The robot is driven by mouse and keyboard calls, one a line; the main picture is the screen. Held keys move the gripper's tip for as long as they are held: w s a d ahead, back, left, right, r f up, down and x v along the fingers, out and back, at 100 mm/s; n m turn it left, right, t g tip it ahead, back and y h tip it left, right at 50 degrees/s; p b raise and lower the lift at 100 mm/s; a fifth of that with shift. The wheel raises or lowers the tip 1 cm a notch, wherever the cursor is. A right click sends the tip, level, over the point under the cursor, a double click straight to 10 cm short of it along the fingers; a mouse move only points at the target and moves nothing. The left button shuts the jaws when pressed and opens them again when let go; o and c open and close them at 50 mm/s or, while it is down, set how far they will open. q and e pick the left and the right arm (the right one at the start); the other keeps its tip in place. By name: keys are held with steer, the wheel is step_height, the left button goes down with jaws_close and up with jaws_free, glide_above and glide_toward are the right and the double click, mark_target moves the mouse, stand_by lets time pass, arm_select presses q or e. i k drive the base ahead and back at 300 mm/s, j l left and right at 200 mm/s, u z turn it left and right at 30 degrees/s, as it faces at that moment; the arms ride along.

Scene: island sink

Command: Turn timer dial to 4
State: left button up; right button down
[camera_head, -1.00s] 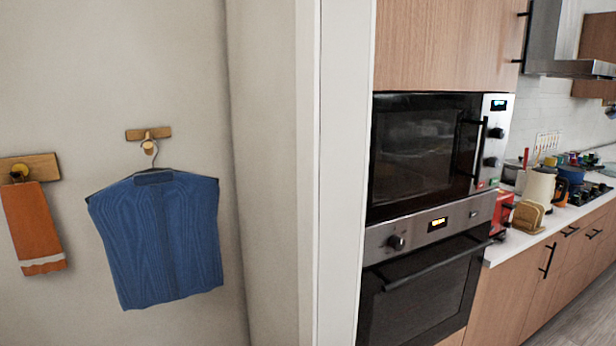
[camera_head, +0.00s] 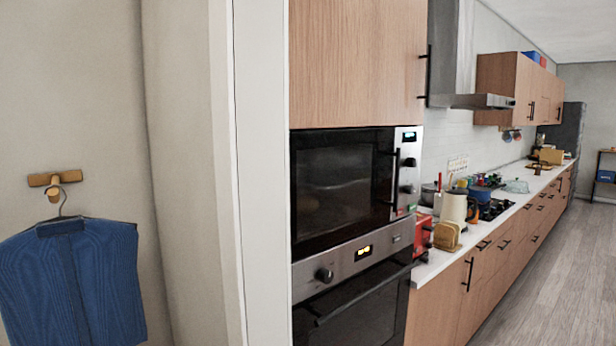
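A black microwave (camera_head: 345,185) with a steel control strip is built into the wooden cabinet in the middle of the view. Its strip carries a small lit display (camera_head: 409,136) and two dark round dials, an upper dial (camera_head: 408,162) and a lower dial (camera_head: 406,188). Below it is a steel-fronted oven (camera_head: 350,310) with a dark knob (camera_head: 324,274) and a lit display. I cannot tell which of these is the timer dial, and the markings are too small to read. Neither of my grippers is in view.
A white wall edge (camera_head: 250,200) stands just left of the oven cabinet. A blue garment (camera_head: 75,285) hangs on a wall hook at the left. A counter (camera_head: 435,265) with a red appliance, a kettle and other items runs back at the right. The wooden floor (camera_head: 545,270) there is clear.

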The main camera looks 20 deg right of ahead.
mark_target(411, 163)
steer(key=l+z, duration=0.2)
steer(key=z, duration=0.5)
steer(key=i+j, duration=0.05)
